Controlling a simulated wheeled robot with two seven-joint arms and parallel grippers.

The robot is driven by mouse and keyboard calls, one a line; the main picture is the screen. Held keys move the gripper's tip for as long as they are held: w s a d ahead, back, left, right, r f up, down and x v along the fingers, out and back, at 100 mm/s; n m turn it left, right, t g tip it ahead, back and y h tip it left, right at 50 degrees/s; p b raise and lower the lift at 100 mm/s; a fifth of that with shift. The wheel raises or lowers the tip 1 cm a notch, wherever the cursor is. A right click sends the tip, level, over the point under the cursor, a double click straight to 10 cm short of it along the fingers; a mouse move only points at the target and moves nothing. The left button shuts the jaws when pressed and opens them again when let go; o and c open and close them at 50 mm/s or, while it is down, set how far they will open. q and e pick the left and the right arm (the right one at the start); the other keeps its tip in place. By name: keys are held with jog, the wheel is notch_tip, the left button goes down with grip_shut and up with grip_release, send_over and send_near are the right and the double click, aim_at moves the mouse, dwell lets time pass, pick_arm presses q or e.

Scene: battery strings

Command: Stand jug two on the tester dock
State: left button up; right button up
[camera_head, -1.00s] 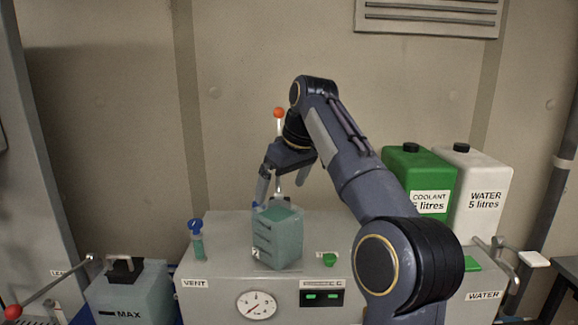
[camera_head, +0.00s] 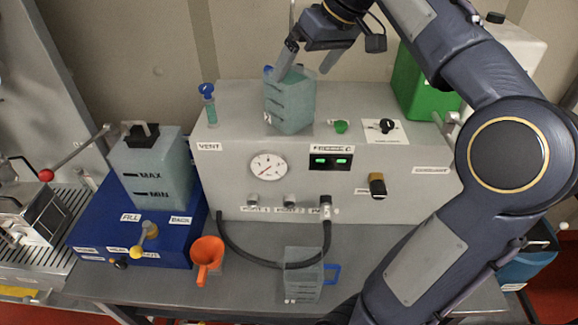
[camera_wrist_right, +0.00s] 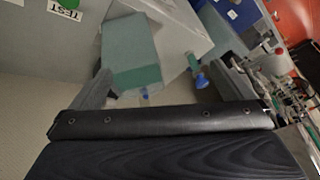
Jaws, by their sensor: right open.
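A jug of teal liquid (camera_head: 290,106) stands upright on top of the grey cabinet (camera_head: 235,150); a bit of blue shows behind its top. I cannot read a number on it. An empty clear jug (camera_head: 303,272) with a blue handle stands on the bench in front. My right gripper (camera_head: 306,62) is open at the filled jug's top, one finger over its back left, the other beyond its right side. In the right wrist view the filled jug (camera_wrist_right: 132,50) lies beyond the open fingers, nearer the left one. A TEST label (camera_wrist_right: 65,11) shows there. My left gripper is out of view.
A MAX/MIN tank (camera_head: 153,170) on a blue base is left. An orange funnel (camera_head: 207,255) and a black hose (camera_head: 250,257) occupy the bench. A green canister (camera_head: 420,85) stands behind.

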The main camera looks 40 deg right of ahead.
jog(key=s+a+f+m, duration=0.1)
jog(key=s+a+f, duration=0.7)
jog(key=f, duration=0.4)
jog(key=s+a+f+y, duration=0.1)
jog(key=s+a+f, duration=0.8)
jog(key=f, duration=0.2)
jog(key=shift+a+f+m+y, duration=0.3)
jog(key=shift+a+f+m, duration=0.1)
jog(key=shift+f, duration=0.1)
notch_tip(320, 180, down, 5)
jog(key=b, duration=0.5)
